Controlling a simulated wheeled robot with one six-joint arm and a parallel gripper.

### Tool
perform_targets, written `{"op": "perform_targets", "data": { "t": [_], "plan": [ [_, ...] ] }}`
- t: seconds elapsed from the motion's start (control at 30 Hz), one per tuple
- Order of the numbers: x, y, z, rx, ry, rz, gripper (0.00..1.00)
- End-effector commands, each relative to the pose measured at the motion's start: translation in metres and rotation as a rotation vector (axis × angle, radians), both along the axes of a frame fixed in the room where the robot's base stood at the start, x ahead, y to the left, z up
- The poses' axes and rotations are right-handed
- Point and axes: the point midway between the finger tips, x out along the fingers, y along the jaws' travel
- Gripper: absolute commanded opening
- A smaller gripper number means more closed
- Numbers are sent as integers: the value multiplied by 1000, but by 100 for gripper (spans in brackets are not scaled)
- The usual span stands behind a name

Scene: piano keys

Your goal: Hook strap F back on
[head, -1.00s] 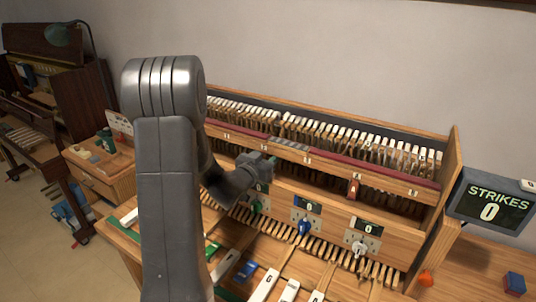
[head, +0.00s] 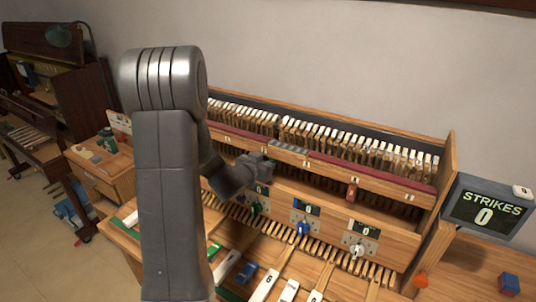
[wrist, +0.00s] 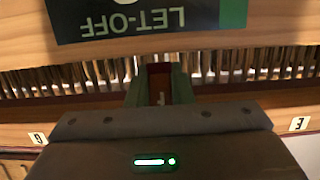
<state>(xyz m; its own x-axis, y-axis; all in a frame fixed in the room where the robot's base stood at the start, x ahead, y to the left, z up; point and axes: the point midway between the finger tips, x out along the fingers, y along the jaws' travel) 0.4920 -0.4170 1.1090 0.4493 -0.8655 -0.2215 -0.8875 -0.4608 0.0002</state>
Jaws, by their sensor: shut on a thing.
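My gripper (head: 268,164) reaches into the front of the piano action, just under the red rail. In the wrist view its green fingertips (wrist: 160,90) are closed on a small dark red piece, strap F (wrist: 159,82), with a pale letter-like mark on it. The strap's far end, and any hook it meets, cannot be made out. Labels G (wrist: 38,138) and E (wrist: 299,124) sit on the wood at either side of my gripper. In the head view my arm and gripper hide the strap.
A LET-OFF panel (wrist: 150,18) lies close to the fingers in the wrist view. Green (head: 256,208), blue (head: 303,228) and white (head: 357,250) knobs line the front board. A red-brown piece (head: 351,193) stands at the rail's right. The STRIKES screen (head: 490,207) reads 0.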

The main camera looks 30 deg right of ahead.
Motion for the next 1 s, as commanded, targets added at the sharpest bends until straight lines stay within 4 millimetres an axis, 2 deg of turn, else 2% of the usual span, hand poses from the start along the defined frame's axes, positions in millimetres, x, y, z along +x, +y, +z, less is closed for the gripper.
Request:
{"op": "perform_targets", "data": {
  "t": [1.0],
  "plan": [
    [-7, 13, -5, 374, 188, -2, 0]
  ]
}}
